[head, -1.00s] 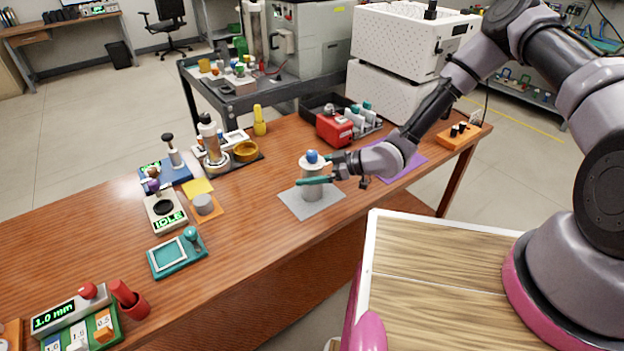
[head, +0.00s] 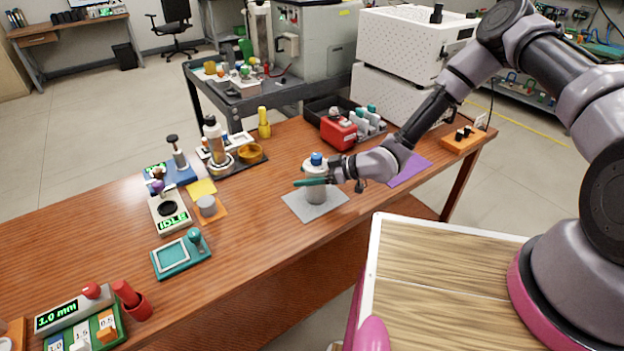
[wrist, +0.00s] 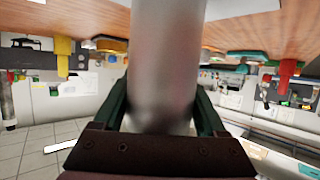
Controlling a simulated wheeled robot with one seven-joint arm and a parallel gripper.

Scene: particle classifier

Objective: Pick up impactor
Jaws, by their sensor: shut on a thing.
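The impactor appears to be the grey metal cylinder (head: 317,194) with a white collar and a blue knob (head: 316,158) on top. It stands upright on a grey mat (head: 331,205) near the table's front edge; I see no clear gap beneath it. My gripper (head: 318,180) reaches in from the right with its green fingers shut around the cylinder's body. In the wrist view the cylinder (wrist: 165,60) fills the middle, with a green finger on each side. Its far side is hidden.
A red device (head: 338,129) and a dark tray of bottles stand behind my gripper. A purple mat (head: 409,170) lies to the right. A balance reading IDLE (head: 170,213) and a teal tray (head: 181,256) are at left. The table front between them and the grey mat is clear.

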